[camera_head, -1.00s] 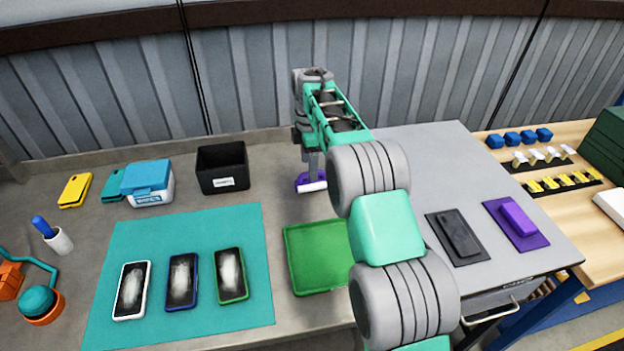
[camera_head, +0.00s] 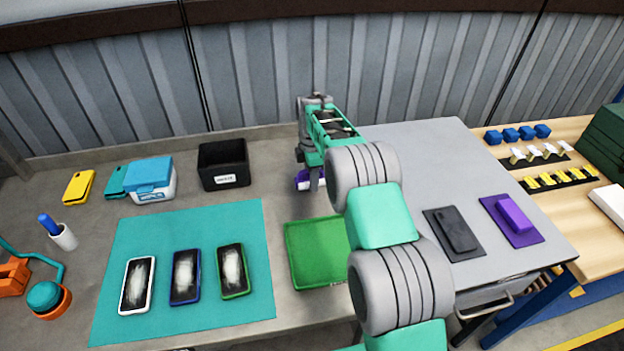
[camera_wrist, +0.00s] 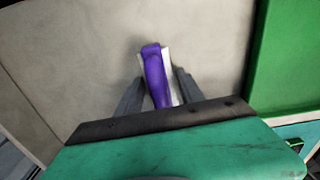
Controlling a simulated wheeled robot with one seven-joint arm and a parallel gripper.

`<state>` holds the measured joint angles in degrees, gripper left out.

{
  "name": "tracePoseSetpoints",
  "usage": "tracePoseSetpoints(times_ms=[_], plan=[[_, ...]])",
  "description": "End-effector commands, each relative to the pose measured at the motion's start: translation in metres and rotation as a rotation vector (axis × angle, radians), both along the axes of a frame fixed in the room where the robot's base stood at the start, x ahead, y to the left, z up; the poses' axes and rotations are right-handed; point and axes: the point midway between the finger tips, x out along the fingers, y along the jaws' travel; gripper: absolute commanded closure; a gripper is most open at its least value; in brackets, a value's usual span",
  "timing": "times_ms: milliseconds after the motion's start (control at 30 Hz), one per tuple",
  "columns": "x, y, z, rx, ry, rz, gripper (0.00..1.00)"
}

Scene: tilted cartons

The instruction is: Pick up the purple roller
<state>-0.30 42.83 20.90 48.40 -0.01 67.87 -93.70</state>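The purple roller (camera_wrist: 155,72), with a purple body and a white strip along its right side, lies on the grey table in the wrist view. It extends from between my fingers to beyond their tips. My gripper (camera_wrist: 160,80) is open, with one dark finger on each side of the roller and narrow gaps beside it. In the head view, my gripper (camera_head: 313,183) is at the purple roller (camera_head: 302,178), which is partly hidden by the finger. Whether the fingers touch the table cannot be told.
A green tray (camera_head: 318,280) lies just in front. A black box (camera_head: 223,165) and a blue-lidded wipes box (camera_head: 149,180) stand to the left. A teal mat (camera_head: 120,250) holds several phones. A dark pad (camera_head: 437,226) and purple pad (camera_head: 525,239) lie right.

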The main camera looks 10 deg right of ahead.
Motion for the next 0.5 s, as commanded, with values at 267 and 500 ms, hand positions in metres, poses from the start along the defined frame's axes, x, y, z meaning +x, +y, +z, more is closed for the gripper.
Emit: tracePoseSetpoints(times_ms=[267, 500], plan=[[0.0001, 0.0001, 0.0003, 0.000, 0.000, 0.000, 0.79], [0.0001, 0.0002, 0.0004, 0.000, 0.000, 0.000, 0.98]])
